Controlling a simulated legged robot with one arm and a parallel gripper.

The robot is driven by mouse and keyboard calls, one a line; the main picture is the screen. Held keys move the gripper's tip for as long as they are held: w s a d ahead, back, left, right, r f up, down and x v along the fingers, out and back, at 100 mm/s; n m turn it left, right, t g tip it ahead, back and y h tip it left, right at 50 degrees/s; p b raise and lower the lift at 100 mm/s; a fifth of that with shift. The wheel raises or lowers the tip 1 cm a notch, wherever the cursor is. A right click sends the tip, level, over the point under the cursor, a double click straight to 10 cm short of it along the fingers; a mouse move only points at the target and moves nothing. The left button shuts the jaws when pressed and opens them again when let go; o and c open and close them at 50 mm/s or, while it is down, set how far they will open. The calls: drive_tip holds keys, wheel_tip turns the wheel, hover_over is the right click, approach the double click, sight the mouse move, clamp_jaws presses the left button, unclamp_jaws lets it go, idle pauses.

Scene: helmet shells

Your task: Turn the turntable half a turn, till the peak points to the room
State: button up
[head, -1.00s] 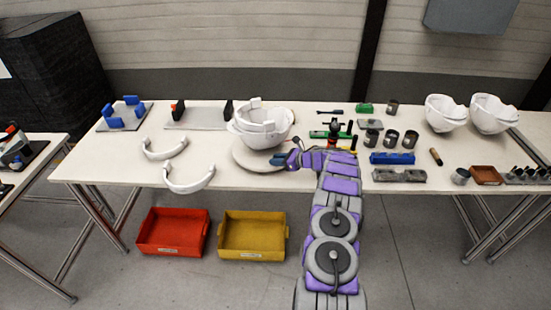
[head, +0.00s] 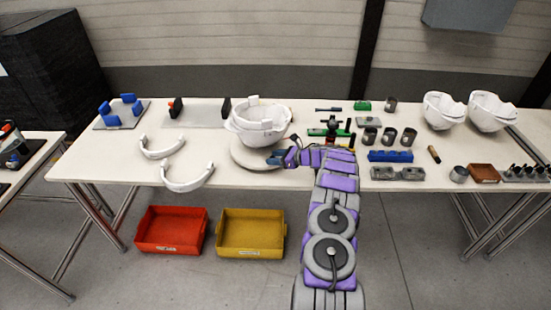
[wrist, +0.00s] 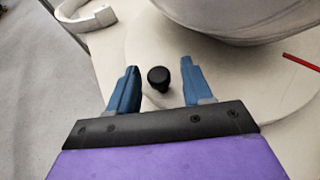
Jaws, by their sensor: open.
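The turntable (head: 243,159) is a pale round disc on the long table, left of my arm in the head view. A white helmet shell (head: 258,127) sits on it; I cannot make out clearly which way its peak points. In the wrist view the shell's rim (wrist: 235,25) overhangs the disc (wrist: 245,85). A black knob (wrist: 158,78) stands near the disc's edge. My gripper (wrist: 159,66) is open, with one blue finger on each side of the knob and gaps on both sides. In the head view my gripper (head: 277,157) is at the turntable's front right edge.
White curved bands (head: 187,181) lie left of the turntable. Tools, dark cups (head: 390,136) and a blue block (head: 390,156) lie to the right of my arm. Red (head: 171,232) and yellow (head: 251,235) bins stand on the floor below. A red strip (wrist: 302,62) shows on the disc.

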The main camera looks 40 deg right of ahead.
drive_tip(key=p+v, duration=0.2)
drive_tip(key=v, duration=1.5)
drive_tip(key=shift+p, duration=0.4)
drive_tip(key=shift+s, duration=0.1)
